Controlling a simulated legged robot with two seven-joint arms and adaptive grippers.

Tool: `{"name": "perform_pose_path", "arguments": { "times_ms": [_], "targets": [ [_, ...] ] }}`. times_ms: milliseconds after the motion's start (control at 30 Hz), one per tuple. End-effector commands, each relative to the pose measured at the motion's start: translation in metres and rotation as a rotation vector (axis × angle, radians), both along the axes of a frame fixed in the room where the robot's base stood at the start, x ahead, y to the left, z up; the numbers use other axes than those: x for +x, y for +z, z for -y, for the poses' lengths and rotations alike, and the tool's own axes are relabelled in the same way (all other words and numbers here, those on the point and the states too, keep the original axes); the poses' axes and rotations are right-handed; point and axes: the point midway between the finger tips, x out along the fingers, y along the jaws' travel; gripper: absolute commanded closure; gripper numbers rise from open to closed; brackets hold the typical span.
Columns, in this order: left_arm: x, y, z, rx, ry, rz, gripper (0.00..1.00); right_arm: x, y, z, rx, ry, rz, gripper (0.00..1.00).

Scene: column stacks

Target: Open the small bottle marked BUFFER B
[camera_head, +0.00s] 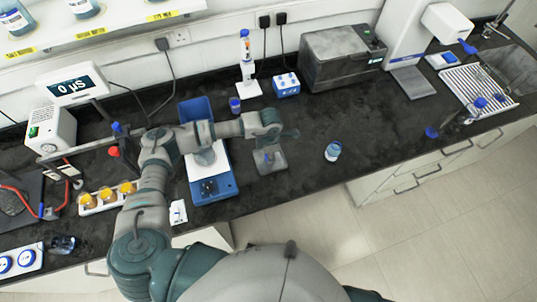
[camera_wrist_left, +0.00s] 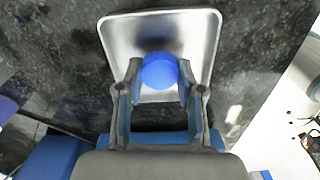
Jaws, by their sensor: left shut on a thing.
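My left gripper (camera_head: 270,154) reaches over a small metal tray (camera_head: 279,164) on the dark bench. In the left wrist view its two fingers are closed on either side of a round blue cap (camera_wrist_left: 159,71). The cap sits over the tray (camera_wrist_left: 190,24); whether a bottle is under it is hidden. A small bottle (camera_head: 332,151) with a bluish body stands on the bench to the right of the tray. Another small blue-capped container (camera_head: 235,105) stands behind the arm. No BUFFER B marking is legible. My right gripper is not in view.
A blue and white device (camera_head: 220,185) stands left of the tray. A grey box-shaped machine (camera_head: 342,57) and a blue tube block (camera_head: 286,84) stand behind. A rack with yellow-capped jars (camera_head: 107,195) is at the left. The bench right of the small bottle is fairly clear.

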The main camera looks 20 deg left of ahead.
Motion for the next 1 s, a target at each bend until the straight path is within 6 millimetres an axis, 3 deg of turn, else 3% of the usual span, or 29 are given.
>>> {"name": "perform_pose_path", "arguments": {
  "times_ms": [100,400,433,500,533,833,1000],
  "targets": [
    [0.0,-0.012,0.0,-0.001,0.0,0.0,1.0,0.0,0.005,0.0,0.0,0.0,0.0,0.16],
    [0.0,-0.017,-0.006,-0.007,0.0,0.0,1.0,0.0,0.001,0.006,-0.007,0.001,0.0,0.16],
    [0.0,-0.017,-0.006,-0.007,0.0,0.0,0.58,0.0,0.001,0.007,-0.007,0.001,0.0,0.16],
    [0.0,-0.016,-0.006,-0.007,0.001,0.0,0.41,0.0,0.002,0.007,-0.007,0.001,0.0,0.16],
    [0.0,-0.016,-0.006,-0.006,0.001,0.0,0.38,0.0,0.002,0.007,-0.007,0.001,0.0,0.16],
    [0.0,-0.014,-0.002,-0.002,0.0,0.0,0.38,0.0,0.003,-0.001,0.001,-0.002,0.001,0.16],
    [0.001,0.003,-0.001,-0.003,0.0,0.004,0.38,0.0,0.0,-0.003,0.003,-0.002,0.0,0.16]
  ]
}}
